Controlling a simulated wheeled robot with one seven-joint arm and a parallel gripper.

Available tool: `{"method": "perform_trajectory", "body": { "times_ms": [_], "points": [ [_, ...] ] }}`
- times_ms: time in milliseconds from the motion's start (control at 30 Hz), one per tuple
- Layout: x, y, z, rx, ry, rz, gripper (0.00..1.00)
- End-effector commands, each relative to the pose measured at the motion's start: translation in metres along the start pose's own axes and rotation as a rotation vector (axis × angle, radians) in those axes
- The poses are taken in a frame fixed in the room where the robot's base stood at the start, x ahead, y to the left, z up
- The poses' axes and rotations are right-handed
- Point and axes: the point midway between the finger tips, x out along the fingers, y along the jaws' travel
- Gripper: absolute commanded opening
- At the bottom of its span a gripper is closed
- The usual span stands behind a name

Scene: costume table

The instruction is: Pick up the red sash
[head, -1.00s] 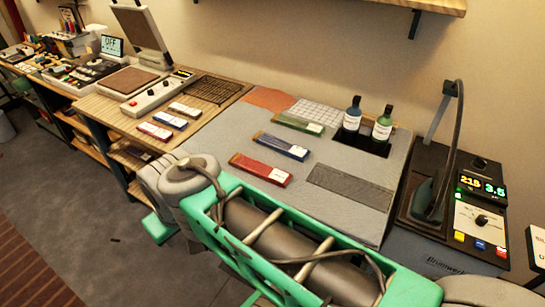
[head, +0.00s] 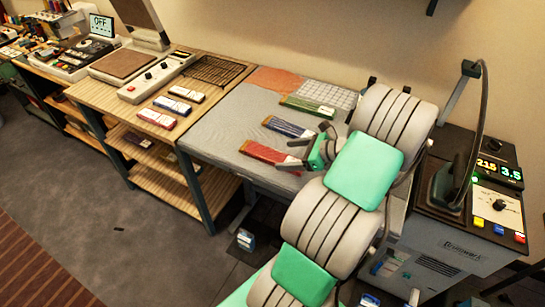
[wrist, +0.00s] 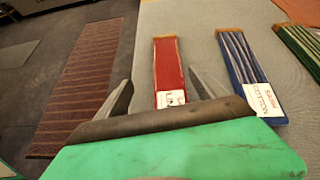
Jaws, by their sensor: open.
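The red sash (head: 264,153) lies flat on the grey table mat, a folded red strip with a tan end and a white label. In the wrist view the red sash (wrist: 168,68) lies ahead of my gripper, its labelled end nearest. My gripper (head: 290,154) is open and empty, at the right, labelled end of the red sash in the head view. In the wrist view my gripper's (wrist: 160,92) two fingers are spread, with the sash's near end between them in the picture. I cannot tell the height of the fingers above the mat.
A blue sash (head: 287,127) lies just beyond the red one, and a green sash (head: 306,107) farther back. The grey mat (head: 215,130) is bare left of the sashes. A wooden bench (head: 130,110) adjoins on the left. A heat-press-like unit (head: 480,190) stands at right.

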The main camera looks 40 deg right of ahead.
Motion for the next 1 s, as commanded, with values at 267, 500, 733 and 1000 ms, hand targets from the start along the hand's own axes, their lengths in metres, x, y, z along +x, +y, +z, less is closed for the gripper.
{"method": "perform_trajectory", "body": {
  "times_ms": [267, 500, 733, 1000],
  "points": [
    [0.015, -0.008, -0.007, 0.109, -0.053, -0.03, 0.8],
    [0.056, -0.013, -0.008, 0.106, -0.051, -0.029, 0.8],
    [0.067, -0.015, -0.01, 0.105, -0.049, -0.033, 0.8],
    [0.067, -0.014, -0.01, 0.105, -0.049, -0.033, 0.65]
  ]
}}
